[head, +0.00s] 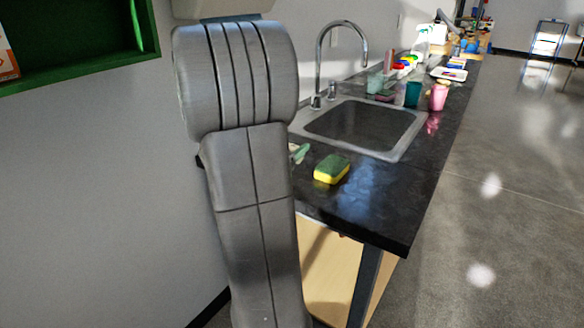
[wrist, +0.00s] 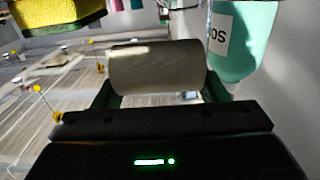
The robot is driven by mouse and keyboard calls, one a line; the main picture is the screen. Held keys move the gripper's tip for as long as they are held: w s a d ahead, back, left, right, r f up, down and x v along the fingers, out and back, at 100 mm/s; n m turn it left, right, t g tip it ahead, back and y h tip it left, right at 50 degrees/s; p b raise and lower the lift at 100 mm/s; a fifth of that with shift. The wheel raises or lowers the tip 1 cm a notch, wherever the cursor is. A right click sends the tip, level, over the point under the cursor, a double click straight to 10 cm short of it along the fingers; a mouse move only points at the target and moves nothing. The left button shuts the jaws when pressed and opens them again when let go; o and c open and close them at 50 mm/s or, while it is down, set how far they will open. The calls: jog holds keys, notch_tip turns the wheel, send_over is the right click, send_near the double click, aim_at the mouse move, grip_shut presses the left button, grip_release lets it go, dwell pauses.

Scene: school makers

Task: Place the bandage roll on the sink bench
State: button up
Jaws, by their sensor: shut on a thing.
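The bandage roll (wrist: 157,68), a beige cylinder lying sideways, is held between the green fingers of my gripper (wrist: 158,88) in the wrist view. The sink bench (head: 383,212) has a dark, glossy top and a steel sink (head: 360,128) in the head view. My arm stands in front of the bench's near left part and hides the roll in the head view. I cannot tell whether the roll touches the bench top.
A yellow and green sponge (head: 332,169) lies on the bench before the sink; it also shows in the wrist view (wrist: 55,14). A teal bottle (wrist: 240,40) is close to the roll's right. Cups and bottles stand beyond the sink. The near right bench corner is clear.

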jog(key=shift+f+b, duration=0.75)
jog(key=shift+f, duration=1.35)
jog(key=shift+f, duration=0.25)
jog(key=o, duration=0.9)
jog(key=shift+r, duration=0.1)
jog(key=shift+o, duration=0.2)
jog(key=shift+s+a+r, duration=0.1)
jog(key=shift+r, duration=0.1)
jog(key=p+v, duration=0.2)
jog(key=v, duration=0.9)
jog(key=shift+s+a, duration=0.2)
jog(key=shift+s, duration=0.15)
